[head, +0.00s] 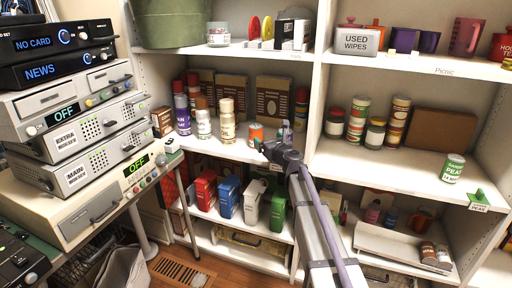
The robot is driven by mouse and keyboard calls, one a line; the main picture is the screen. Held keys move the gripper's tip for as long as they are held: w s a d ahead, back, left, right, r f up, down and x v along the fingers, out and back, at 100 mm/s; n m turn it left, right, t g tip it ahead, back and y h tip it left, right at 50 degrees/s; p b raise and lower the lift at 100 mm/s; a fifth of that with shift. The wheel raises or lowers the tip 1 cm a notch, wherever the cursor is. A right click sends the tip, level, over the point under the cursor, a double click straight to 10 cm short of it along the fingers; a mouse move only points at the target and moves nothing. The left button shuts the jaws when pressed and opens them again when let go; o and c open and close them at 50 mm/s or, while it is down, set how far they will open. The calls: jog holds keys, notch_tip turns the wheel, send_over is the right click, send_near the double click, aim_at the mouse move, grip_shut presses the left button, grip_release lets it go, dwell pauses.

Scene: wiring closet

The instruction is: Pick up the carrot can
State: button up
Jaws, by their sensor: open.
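My gripper (265,147) is open at the end of my arm, at the front of the middle shelf in the left bay. A small can with an orange label (256,132) stands upright right behind it, and the gripper hides its lower part. Its label is too small to read, so I cannot tell for sure that it is the carrot can. I cannot tell whether the jaws touch it. In the right bay, a green and white peas can (453,168) stands near the shelf edge, and several other cans (357,112) stand further left.
A cream spray can (227,121) and other bottles stand left of the orange-labelled can. Boxes (274,99) stand behind it. An upright divider (317,95) separates the bays. Coloured boxes (228,196) fill the shelf below. Stacked electronics (75,140) stand at left.

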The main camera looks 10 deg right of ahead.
aim_at(256, 125)
jog(key=shift+m, duration=0.3)
jog(key=x, duration=0.7)
jog(key=shift+w+a+r, duration=0.1)
jog(key=shift+w, duration=0.25)
jog(key=x, duration=0.4)
jog(key=shift+w+a+r, duration=0.1)
jog(key=shift+w, duration=0.15)
jog(key=shift+s, duration=0.1)
jog(key=shift+c, duration=0.2)
